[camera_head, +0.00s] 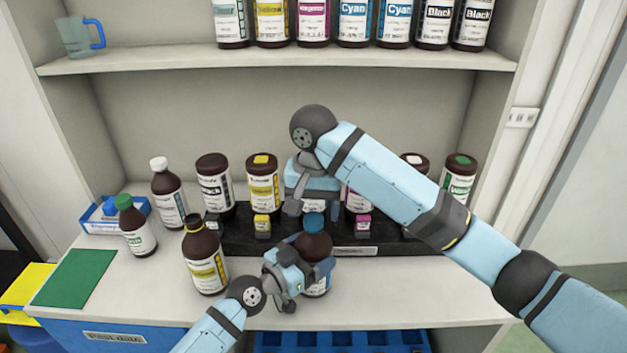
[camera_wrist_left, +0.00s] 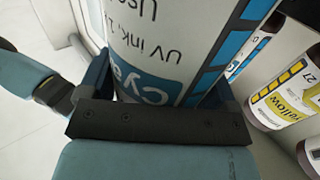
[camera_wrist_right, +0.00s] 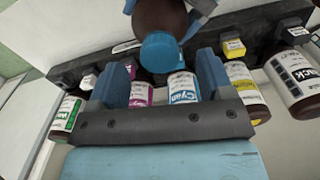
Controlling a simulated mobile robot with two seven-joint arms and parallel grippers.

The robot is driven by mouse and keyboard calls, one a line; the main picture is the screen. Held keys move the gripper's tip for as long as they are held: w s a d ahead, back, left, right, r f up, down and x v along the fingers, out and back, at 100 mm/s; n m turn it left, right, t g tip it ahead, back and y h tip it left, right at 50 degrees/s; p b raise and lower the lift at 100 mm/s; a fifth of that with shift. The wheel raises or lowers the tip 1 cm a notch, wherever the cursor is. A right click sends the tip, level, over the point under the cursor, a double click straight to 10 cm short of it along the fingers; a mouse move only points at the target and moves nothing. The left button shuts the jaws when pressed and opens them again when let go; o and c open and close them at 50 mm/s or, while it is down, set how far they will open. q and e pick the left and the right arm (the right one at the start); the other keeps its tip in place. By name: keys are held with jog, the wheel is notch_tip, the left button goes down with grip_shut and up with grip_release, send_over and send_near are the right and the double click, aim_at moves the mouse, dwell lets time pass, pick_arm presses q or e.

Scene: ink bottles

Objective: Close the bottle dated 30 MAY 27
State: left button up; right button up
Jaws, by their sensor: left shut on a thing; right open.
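A brown bottle with a blue cap (camera_head: 314,224) and a Cyan label stands near the shelf's front. Its label (camera_wrist_left: 165,45) fills the left wrist view; I cannot read a date on it. My left gripper (camera_head: 303,274) is shut around its lower body. The blue cap (camera_wrist_right: 160,52) sits on the bottle's top in the right wrist view. My right gripper (camera_head: 312,207) is open and empty, just above and behind the cap. A brown bottle with a yellow label (camera_head: 207,264) stands to the left; its neck has a yellow ring and a dark top. The 30 MAY 27 date is not legible.
A black rack (camera_head: 240,240) behind carries several bottles and small colour-topped blocks. A white-capped bottle (camera_head: 168,193) and a green-capped bottle (camera_head: 137,228) stand left, near a blue tray (camera_head: 98,228) and green mat (camera_head: 75,278). An upper shelf (camera_head: 280,62) holds more bottles and a jug (camera_head: 77,38).

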notch_tip(320, 180, up, 10)
dwell(0.3)
jog(key=shift+f, duration=0.1)
pick_arm(q)
jog(key=o, duration=1.5)
jog(key=shift+o, duration=0.2)
jog(key=b+v, duration=0.1)
jog(key=v, duration=1.2)
jog(key=shift+s+a+b, duration=0.3)
jog(key=shift+b, duration=0.05)
pick_arm(e)
jog(key=shift+f, duration=0.85)
